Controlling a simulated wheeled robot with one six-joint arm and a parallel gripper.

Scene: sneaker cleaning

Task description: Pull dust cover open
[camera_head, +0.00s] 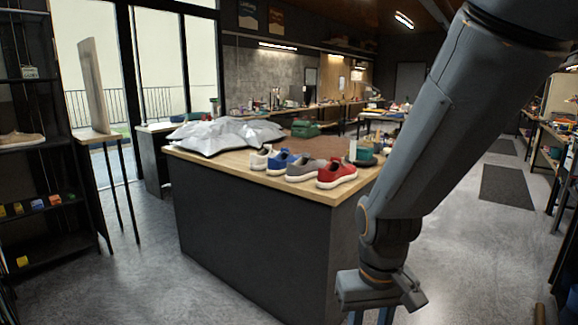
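A silvery-grey crumpled dust cover (226,134) lies spread over the back left part of the wood-topped counter (318,192). Its folds rise in peaks, and what is under it is hidden. My gripper (371,318) points down at the bottom of the view, in front of the counter's right end and well apart from the cover. Parts of two blue fingers show, but the frame edge cuts off the tips.
A white, a blue, a grey and a red shoe (337,173) stand in a row along the counter's front edge. A green case (304,129) sits behind them. A dark shelf (40,190) stands at left. Grey floor (470,270) is open at right.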

